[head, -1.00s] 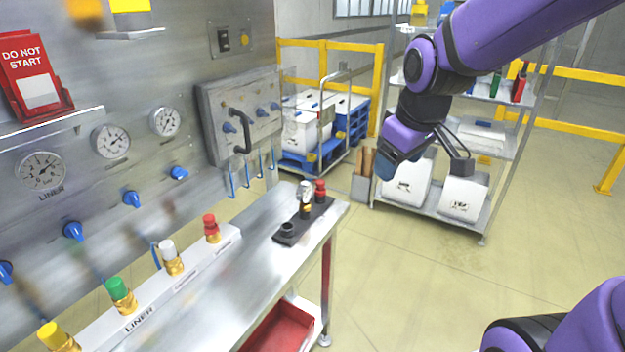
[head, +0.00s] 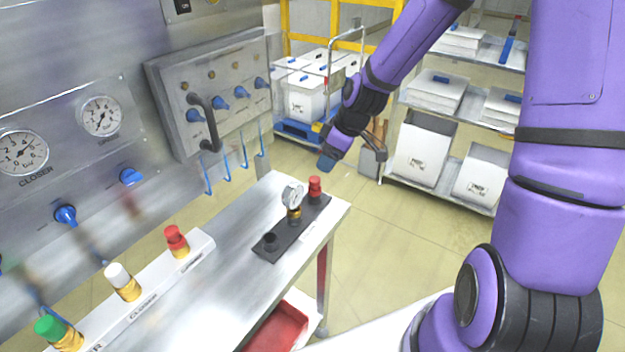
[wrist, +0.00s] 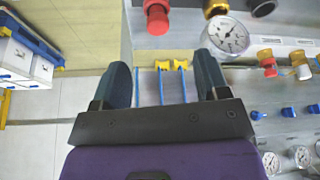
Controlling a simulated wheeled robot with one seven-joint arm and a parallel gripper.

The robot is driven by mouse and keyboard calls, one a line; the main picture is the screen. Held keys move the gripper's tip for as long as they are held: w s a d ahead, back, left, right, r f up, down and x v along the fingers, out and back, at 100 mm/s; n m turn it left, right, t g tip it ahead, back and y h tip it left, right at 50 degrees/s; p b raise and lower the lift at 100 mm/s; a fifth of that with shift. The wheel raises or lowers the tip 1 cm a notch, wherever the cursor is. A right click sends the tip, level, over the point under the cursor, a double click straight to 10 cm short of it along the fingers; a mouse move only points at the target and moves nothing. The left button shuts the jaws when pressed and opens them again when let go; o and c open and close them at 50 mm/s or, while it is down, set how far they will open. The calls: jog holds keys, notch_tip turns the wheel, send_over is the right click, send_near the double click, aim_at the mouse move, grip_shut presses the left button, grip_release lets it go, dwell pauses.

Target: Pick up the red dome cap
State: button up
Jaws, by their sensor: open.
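A red cap (head: 314,188) with a rounded top stands upright at the far end of a black plate (head: 268,252) on the steel table. In the wrist view it (wrist: 157,18) shows at the top edge, beyond the fingertips and roughly in line with the gap between them. A second red cap (head: 176,241) sits on a gold fitting on the white rail. My gripper (head: 354,163) is open and empty. It is past the far end of the table, above and apart from the cap on the plate. In the wrist view its two fingers (wrist: 161,68) are spread wide.
A pressure gauge (head: 293,196) stands close beside the cap on the black plate, with a black socket (head: 270,240) nearer me. White (head: 122,282) and green (head: 57,331) caps share the rail. A shelf rack (head: 440,185) stands behind my arm. The bare table top (head: 225,275) is clear.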

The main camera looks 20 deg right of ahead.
aim_at(317, 179)
jog(key=x, duration=0.4)
jog(key=shift+f, duration=0.1)
jog(key=shift+x, duration=3.25)
jog(key=shift+w+d, duration=0.1)
jog(key=shift+d, duration=0.05)
jog(key=c, duration=1)
